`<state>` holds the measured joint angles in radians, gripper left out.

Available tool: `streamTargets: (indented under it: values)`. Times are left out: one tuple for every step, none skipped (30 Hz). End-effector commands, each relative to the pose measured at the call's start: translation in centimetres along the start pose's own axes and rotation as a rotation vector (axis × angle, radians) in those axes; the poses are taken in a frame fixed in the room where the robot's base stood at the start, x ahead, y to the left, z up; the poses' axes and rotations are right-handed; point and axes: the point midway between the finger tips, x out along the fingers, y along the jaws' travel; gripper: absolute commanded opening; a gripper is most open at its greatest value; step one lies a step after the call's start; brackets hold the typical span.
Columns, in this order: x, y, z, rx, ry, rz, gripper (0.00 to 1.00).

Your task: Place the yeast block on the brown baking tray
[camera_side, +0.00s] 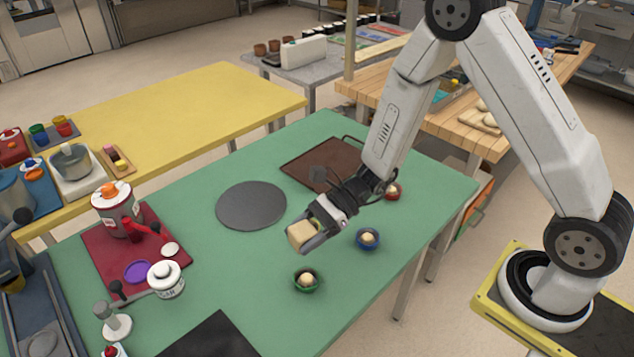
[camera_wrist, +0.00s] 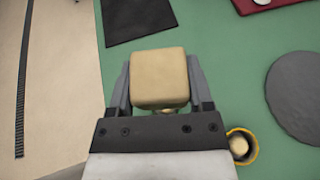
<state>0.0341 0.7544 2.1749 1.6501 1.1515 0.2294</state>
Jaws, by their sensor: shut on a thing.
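The yeast block (camera_side: 301,235) is a beige, rounded cube held between the fingers of my gripper (camera_side: 316,228). In the wrist view the block (camera_wrist: 158,78) sits between both fingers of the gripper (camera_wrist: 158,88), which is shut on it. The block is held over the green table, and its height above the table is hard to tell. The brown baking tray (camera_side: 309,166) lies flat at the far side of the green table, behind my gripper in the side view. My arm hides part of its right side. The tray does not show in the wrist view.
A round dark grey slab (camera_side: 251,205) lies left of my gripper. A black sheet (camera_side: 212,338) lies at the front. A dark red board (camera_side: 135,256) carries jars and tools.

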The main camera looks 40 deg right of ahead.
Motion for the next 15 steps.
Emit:
streamTargets:
  values:
    - [0.0,-0.1,0.0,0.000,0.000,-0.002,0.04]
    - [-0.1,-0.1,0.0,0.001,0.000,-0.004,0.04]
    - [-0.1,-0.2,-0.1,0.003,0.000,-0.009,0.04]
    - [-0.2,-0.4,-0.1,0.005,0.000,-0.014,0.04]
    - [-0.4,-0.6,-0.1,0.007,0.001,-0.021,0.04]
    - [-0.6,-0.9,-0.2,0.012,0.001,-0.033,0.04]
    - [-0.8,-1.2,-0.3,0.016,0.002,-0.045,0.04]
    - [-1.0,-1.6,-0.4,0.021,0.002,-0.060,0.04]
    - [-1.4,-2.2,-0.6,0.030,0.003,-0.083,0.04]
    - [-1.8,-2.6,-0.8,0.037,0.005,-0.101,0.04]
    - [-2.2,-3.2,-0.9,0.045,0.006,-0.123,0.04]
    - [-2.8,-4.0,-1.2,0.057,0.007,-0.156,0.04]
    - [-3.3,-4.6,-1.4,0.067,0.008,-0.181,0.04]
    - [-3.9,-5.3,-1.6,0.078,0.009,-0.210,0.04]
    - [-4.8,-6.2,-1.9,0.094,0.010,-0.249,0.04]
